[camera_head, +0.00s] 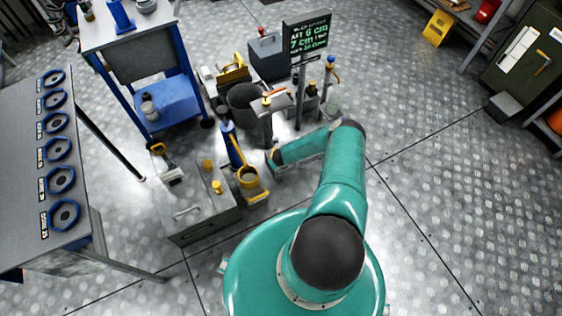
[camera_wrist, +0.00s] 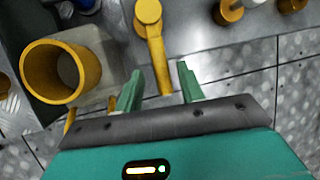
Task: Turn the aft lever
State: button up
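In the wrist view a yellow lever (camera_wrist: 155,48) has a round hub at the top and a straight arm running down toward me. My gripper (camera_wrist: 159,70) is open, with its two green fingers on either side of the lever arm's lower end. There is a visible gap at the right finger; whether the left finger touches is unclear. In the head view my gripper (camera_head: 274,158) is low among the equipment, its fingers too small to make out. Which lever is the aft one cannot be read in these views.
A yellow cup-shaped part (camera_wrist: 62,68) stands left of my fingers; it also shows in the head view (camera_head: 249,187). Yellow knobs (camera_wrist: 228,12) are at upper right. A grey box (camera_head: 195,215), a blue cart (camera_head: 165,105) and a sign (camera_head: 307,38) stand around.

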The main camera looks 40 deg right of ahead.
jog(key=v, duration=1.3)
jog(key=shift+s+r, duration=0.2)
jog(key=shift+r, duration=0.15)
jog(key=shift+w, duration=0.1)
